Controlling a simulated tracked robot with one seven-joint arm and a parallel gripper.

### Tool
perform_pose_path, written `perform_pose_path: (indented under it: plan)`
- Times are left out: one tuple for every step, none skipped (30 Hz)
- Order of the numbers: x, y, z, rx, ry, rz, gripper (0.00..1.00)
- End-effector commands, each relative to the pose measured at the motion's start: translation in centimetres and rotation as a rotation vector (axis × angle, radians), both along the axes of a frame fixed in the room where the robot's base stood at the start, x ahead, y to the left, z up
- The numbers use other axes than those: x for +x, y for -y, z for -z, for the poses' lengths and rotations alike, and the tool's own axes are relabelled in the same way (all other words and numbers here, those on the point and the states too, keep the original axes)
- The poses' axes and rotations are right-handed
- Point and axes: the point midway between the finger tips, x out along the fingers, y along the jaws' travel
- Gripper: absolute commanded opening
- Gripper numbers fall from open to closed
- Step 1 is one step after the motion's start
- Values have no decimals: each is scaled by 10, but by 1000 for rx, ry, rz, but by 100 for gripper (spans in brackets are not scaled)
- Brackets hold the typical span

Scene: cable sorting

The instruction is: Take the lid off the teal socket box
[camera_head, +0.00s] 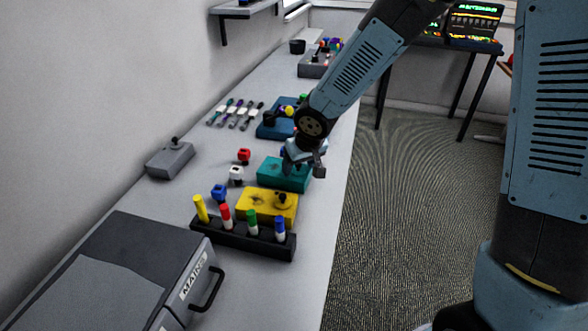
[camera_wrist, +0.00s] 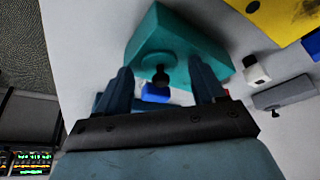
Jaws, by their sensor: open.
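The teal socket box (camera_head: 270,172) sits on the bench near its right edge, between the yellow box and the blue box. In the wrist view, its teal top (camera_wrist: 165,30) fills the upper middle. A dark round knob (camera_wrist: 160,76) stands near the lid's edge. My gripper (camera_head: 297,163) is over the right part of the teal box and hides some of it. In the wrist view, my gripper (camera_wrist: 162,78) is open, with one finger on each side of the knob. I cannot tell whether the fingers touch it. A blue piece (camera_wrist: 155,93) shows just beyond the knob.
The yellow box (camera_head: 256,204) and a black rack (camera_head: 240,241) of coloured pegs stand nearer. The blue box (camera_head: 268,130) lies behind. Small red (camera_head: 243,156), white (camera_head: 236,174) and blue (camera_head: 218,191) plugs stand left. A grey box (camera_head: 170,160) stands by the wall.

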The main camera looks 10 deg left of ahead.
Motion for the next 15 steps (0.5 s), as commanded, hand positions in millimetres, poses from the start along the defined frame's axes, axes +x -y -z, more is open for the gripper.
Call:
perform_pose_path:
  plan:
    - [0, 0, 0, 0, 0, 0, 69]
    - [0, 0, 0, 0, 0, 0, 69]
    - [0, 0, 0, 0, 0, 0, 69]
    - [0, 0, 0, 0, 0, 0, 69]
    - [0, 0, 0, 0, 0, 0, 69]
    - [0, 0, 0, 0, 0, 0, 68]
    - [0, 0, 0, 0, 0, 0, 65]
    - [0, 0, 0, 0, 0, 0, 62]
    - [0, 0, 0, 0, 0, 0, 58]
    - [0, 0, 0, 0, 0, 0, 55]
    - [0, 0, 0, 0, 0, 0, 53]
    - [0, 0, 0, 0, 0, 0, 49]
    - [0, 0, 0, 0, 0, 0, 46]
    - [0, 0, 0, 0, 0, -1, 43]
    - [0, 0, 0, 0, 0, -1, 39]
